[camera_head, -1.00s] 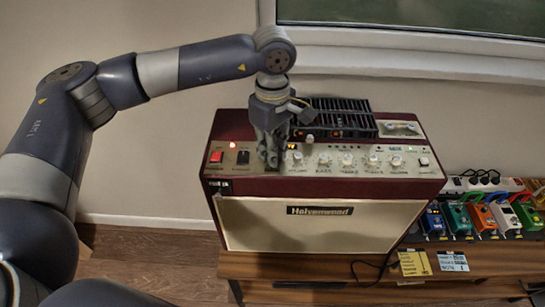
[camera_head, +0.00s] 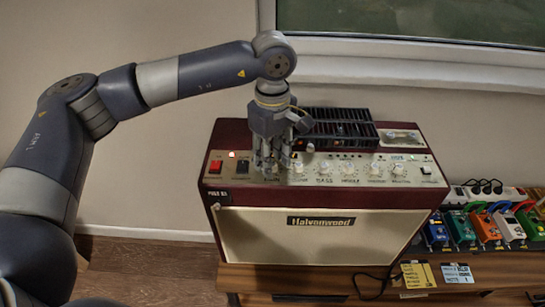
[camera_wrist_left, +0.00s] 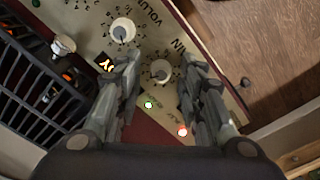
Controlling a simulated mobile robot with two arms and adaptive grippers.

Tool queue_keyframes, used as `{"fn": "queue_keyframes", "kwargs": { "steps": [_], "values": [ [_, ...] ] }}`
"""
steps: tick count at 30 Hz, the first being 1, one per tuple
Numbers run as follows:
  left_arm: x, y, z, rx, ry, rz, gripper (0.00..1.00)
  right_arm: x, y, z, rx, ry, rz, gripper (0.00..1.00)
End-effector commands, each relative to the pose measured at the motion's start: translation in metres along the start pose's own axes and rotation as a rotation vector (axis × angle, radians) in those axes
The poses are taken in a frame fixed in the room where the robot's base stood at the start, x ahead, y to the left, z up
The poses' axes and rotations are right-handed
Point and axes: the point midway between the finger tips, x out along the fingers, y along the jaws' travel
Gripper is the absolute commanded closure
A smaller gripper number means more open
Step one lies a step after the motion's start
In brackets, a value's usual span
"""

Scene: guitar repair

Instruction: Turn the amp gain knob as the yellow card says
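The dark red amp (camera_head: 330,241) stands with its cream control panel facing up. My left gripper (camera_head: 271,172) points down at the left end of its knob row. In the left wrist view, a cream gain knob (camera_wrist_left: 160,71) sits between my two fingertips (camera_wrist_left: 158,66), with a gap on both sides, so the gripper is open around it. The label beside it is partly hidden and ends in "IN". The volume knob (camera_wrist_left: 123,30) is beside it. The yellow card (camera_head: 417,274) lies on the bench to the right of the amp; its writing is too small to read. My right gripper is not in view.
A red switch (camera_head: 216,166) and a lit red lamp (camera_wrist_left: 182,132) are near the gain knob. A black vented grille (camera_head: 340,133) rises behind the knobs. A pale card (camera_head: 457,273) lies beside the yellow one. Several coloured pedals (camera_head: 487,226) stand at the right.

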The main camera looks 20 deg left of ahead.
Motion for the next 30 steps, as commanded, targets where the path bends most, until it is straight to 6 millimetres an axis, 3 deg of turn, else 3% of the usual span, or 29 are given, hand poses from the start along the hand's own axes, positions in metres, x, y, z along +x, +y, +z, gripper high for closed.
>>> {"fn": "queue_keyframes", "kwargs": {
  "steps": [11, 24, 30],
  "values": [
    [-0.008, 0.000, 0.000, 0.000, 0.000, -0.001, 0.63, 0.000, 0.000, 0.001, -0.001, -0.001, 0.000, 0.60],
    [-0.095, 0.000, 0.000, 0.000, 0.000, 0.001, 0.63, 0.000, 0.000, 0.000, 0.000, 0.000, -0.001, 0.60],
    [-0.116, 0.000, 0.000, 0.001, 0.000, -0.001, 0.63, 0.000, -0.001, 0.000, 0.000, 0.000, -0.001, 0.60]
  ]
}}
